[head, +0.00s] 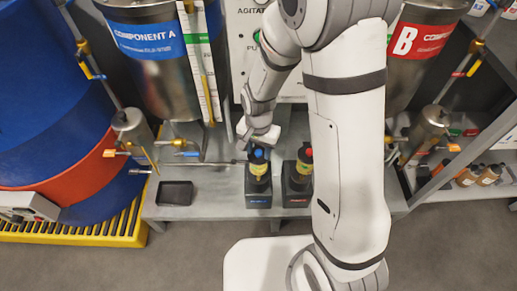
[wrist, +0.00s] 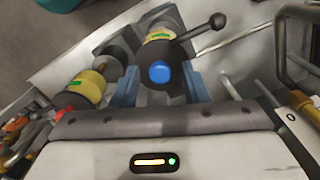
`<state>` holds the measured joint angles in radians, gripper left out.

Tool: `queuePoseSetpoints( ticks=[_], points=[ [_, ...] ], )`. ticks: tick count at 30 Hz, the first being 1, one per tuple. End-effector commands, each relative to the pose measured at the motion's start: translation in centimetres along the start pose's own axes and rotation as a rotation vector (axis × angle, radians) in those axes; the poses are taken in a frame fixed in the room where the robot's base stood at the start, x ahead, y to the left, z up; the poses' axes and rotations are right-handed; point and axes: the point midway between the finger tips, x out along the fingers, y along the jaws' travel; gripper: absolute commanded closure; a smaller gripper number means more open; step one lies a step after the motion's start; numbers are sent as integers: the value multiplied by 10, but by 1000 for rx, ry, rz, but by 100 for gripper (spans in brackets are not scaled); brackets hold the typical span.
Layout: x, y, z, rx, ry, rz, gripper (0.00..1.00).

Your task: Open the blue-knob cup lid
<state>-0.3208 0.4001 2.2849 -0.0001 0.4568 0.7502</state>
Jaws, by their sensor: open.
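The blue-knob cup (head: 258,165) has a yellow and green band and stands in a dark holder (head: 259,198) on the bench, left of a red-knob cup (head: 304,164). In the wrist view, the blue knob (wrist: 160,72) lies between the two blue-grey fingers of my gripper (wrist: 162,88). The fingers are open, with a gap on each side of the knob. A dark lever with a ball end (wrist: 217,21) sticks out from the blue-knob cup. The red-knob cup (wrist: 86,88) is to the left in the wrist view. In the head view my gripper (head: 258,138) is just above the blue-knob cup.
A small black tray (head: 175,193) sits on the grey bench (head: 222,205) at the left. Metal tanks labelled Component A (head: 155,75) and B (head: 412,72) stand behind. Valves and pipes flank the cups.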

Motion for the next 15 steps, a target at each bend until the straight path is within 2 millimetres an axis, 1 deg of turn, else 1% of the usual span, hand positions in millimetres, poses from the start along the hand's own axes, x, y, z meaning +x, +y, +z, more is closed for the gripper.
queuePoseSetpoints(
  ticks=[5, 15],
  points=[
    [0, 0, 0, -1, 0, 0, 60],
    [-1, 0, 0, -1, 0, 0, 88]
  ],
)
